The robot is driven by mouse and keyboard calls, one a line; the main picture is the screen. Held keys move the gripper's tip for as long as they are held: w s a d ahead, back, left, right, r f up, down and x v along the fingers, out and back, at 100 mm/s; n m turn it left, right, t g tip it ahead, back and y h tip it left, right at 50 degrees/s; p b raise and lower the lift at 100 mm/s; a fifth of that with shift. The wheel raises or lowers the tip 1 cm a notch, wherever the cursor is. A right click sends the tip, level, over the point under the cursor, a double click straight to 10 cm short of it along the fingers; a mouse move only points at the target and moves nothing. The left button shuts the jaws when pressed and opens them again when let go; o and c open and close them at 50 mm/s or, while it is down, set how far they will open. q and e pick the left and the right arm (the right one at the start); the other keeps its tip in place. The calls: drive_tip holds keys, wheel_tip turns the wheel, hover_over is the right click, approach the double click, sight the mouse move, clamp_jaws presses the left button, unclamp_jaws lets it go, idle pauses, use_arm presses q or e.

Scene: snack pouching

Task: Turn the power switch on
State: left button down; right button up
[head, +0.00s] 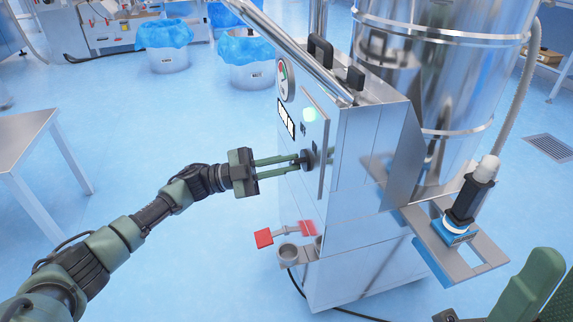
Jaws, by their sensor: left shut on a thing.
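The power switch (308,159) is a dark round knob on the front panel of the steel machine (350,165). My left gripper (300,160) reaches in from the left with its long green fingers at the knob, and it is shut on it. The fingertips partly cover the knob, so its angle is hard to tell. My right gripper is not clearly in view; only green and dark parts of my arm show at the bottom right.
A round gauge (284,80) and a white-and-black display (286,118) sit on the panel. A steel shelf (482,262) juts out at right.

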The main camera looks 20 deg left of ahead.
use_arm(q)
drive_tip(key=c, duration=1.5)
unclamp_jaws()
drive_tip(key=p+v, duration=0.1)
drive_tip(key=v, duration=0.6)
drive_tip(key=shift+s+a+f, duration=0.1)
drive_tip(key=shift+a+f, duration=0.05)
drive_tip(key=shift+a, duration=0.25)
drive_tip(key=shift+d, duration=0.1)
